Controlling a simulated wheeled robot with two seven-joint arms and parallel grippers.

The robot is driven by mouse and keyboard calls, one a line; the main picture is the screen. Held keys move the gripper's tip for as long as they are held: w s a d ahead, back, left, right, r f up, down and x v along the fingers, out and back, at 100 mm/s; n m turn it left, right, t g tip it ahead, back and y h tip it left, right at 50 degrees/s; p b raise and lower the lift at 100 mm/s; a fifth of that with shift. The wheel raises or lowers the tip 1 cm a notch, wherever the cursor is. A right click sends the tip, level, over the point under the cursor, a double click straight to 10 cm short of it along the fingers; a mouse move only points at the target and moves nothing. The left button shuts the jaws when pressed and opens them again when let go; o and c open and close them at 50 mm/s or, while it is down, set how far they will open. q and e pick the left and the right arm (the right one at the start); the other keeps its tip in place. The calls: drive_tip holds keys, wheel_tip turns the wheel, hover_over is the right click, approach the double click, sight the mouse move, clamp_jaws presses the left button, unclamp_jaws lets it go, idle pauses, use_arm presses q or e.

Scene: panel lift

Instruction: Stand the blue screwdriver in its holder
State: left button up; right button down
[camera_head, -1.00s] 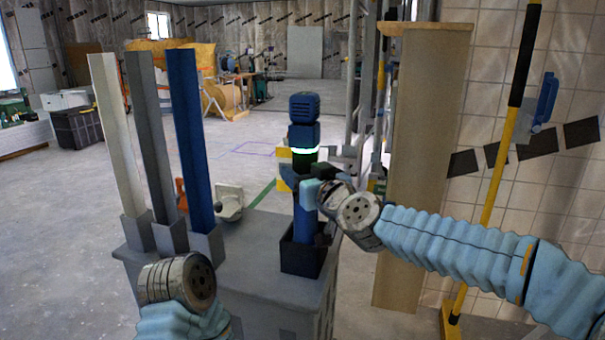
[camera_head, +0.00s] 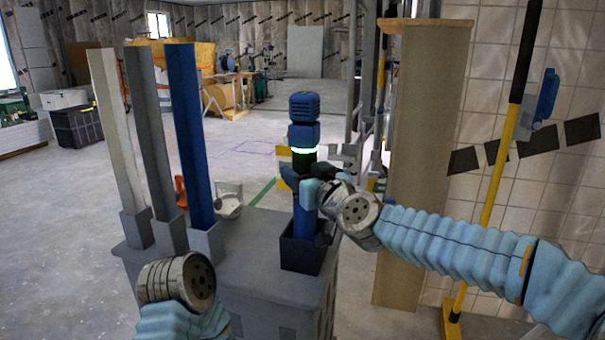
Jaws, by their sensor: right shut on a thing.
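The blue screwdriver (camera_head: 304,135) is a thick upright tool with a dark blue cap, a glowing green-white ring and a black band. It stands upright with its lower end inside the black square holder (camera_head: 301,256) on the grey cabinet top. My right gripper (camera_head: 308,190) is shut on the screwdriver just below its black band, above the holder. The fingers are partly hidden by the wrist. My left arm's wrist (camera_head: 178,280) is at the lower left, in front of the cabinet; its fingers are not visible.
The grey cabinet (camera_head: 265,230) also bears white, grey and blue (camera_head: 188,135) upright profiles in sockets at its left. A white fitting (camera_head: 229,199) lies behind them. A tall wooden panel (camera_head: 420,160) and a yellow-black pole (camera_head: 500,160) stand at the right. Open floor lies behind at left.

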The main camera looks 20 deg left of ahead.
drive_tip(key=shift+c, duration=2.4)
unclamp_jaws()
drive_tip(key=o, duration=0.5)
drive_tip(key=shift+f, duration=0.15)
drive_tip(key=shift+b+v, duration=0.85)
drive_tip(key=shift+v, duration=0.55)
drive_tip(key=shift+d, duration=0.1)
drive_tip(key=shift+s, duration=0.1)
